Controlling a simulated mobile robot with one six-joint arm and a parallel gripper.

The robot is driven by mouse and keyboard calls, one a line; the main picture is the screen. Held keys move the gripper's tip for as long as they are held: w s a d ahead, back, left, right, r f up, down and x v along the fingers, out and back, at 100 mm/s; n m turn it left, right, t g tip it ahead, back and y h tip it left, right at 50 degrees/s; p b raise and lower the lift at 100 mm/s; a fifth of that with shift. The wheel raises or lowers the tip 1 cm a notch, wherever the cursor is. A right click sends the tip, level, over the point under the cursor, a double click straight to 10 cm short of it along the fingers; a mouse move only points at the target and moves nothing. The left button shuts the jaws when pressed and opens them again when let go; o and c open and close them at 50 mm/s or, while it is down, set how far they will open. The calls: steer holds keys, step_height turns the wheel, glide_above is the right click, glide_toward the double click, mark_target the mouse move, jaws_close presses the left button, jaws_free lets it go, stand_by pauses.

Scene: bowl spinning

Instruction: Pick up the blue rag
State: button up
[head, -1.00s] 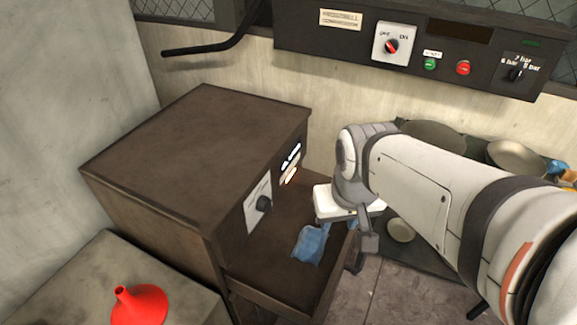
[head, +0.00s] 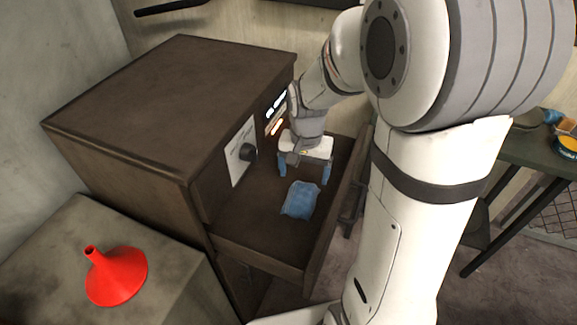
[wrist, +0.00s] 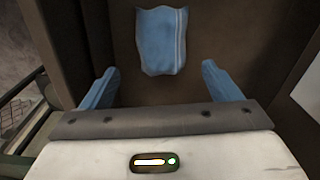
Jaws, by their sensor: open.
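The blue rag (head: 299,200) lies flat on the floor of an open dark brown drawer (head: 258,246). In the wrist view the rag (wrist: 162,40) shows at the top, a little beyond the fingertips and centred between them. My gripper (head: 304,176) is inside the drawer area, just behind the rag as the head view shows it. Its two blue fingers stand wide apart with nothing between them. In the wrist view the gripper (wrist: 158,78) is open and apart from the rag. The exact height of the fingers above the drawer floor is hard to tell.
The brown cabinet (head: 170,95) with a dial panel (head: 241,152) rises left of the drawer. The drawer's side wall (head: 340,205) stands to the right. A red funnel (head: 117,277) sits on a grey block at lower left. A dark table (head: 540,155) is at right.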

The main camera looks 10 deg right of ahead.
mark_target(301, 193)
steer(key=shift+w+f, duration=0.25)
steer(key=shift+f, duration=0.4)
steer(key=shift+w+f, duration=0.25)
steer(key=shift+f, duration=0.35)
step_height(301, 193, down, 7)
steer(key=shift+f+b, duration=0.2)
steer(key=shift+b, duration=0.55)
steer(key=shift+m, duration=0.3)
steer(key=shift+c, duration=0.5)
steer(key=c, duration=1)
steer(key=shift+r, duration=0.1)
step_height(301, 193, up, 10)
steer(key=shift+s+f+p, duration=0.1)
steer(key=shift+p, duration=0.75)
